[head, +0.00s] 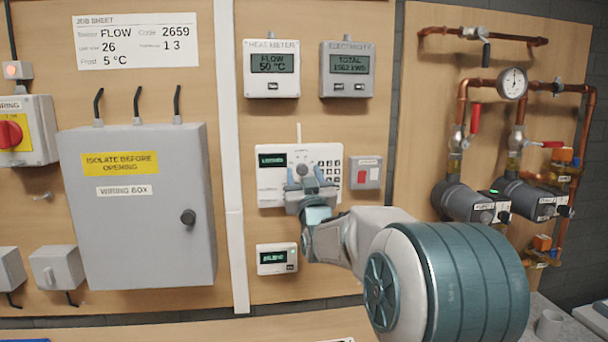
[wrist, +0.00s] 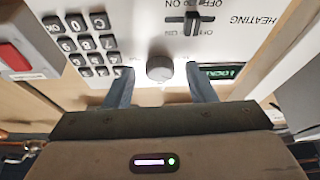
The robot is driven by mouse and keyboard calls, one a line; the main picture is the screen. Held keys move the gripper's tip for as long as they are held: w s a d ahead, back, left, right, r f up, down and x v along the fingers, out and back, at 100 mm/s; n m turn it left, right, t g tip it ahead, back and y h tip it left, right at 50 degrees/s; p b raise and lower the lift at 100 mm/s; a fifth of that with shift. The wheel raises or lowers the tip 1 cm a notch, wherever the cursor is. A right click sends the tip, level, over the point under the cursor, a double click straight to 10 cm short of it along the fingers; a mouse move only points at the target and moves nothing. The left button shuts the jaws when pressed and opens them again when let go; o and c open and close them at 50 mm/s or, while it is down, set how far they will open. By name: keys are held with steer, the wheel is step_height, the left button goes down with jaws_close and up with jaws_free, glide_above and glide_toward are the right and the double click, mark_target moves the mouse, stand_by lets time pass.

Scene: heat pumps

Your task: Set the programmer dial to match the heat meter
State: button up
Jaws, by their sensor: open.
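The heat meter (head: 271,68) hangs on the wooden board, upper middle of the head view, and its display reads FLOW 50 °C. The white programmer (head: 268,184) is below it, with a small lit display at its upper left whose text is too small to read surely. My gripper (head: 308,184) is in front of the programmer and hides its lower middle. In the wrist view, upside down, the round grey programmer dial (wrist: 160,68) sits between the two spread blue fingertips of my open gripper (wrist: 159,75). Gaps show on both sides of the dial.
A keypad (wrist: 90,45) and a slide switch (wrist: 192,20) marked HEATING flank the dial. A red-switch box (head: 365,172) is right of the programmer, a small display unit (head: 277,258) below. An electricity meter (head: 347,69) and copper pipework (head: 467,105) are further right.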

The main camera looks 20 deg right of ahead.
steer(key=c, duration=1)
steer(key=shift+o, duration=0.2)
steer(key=shift+f+b, duration=0.1)
steer(key=shift+b, duration=0.3)
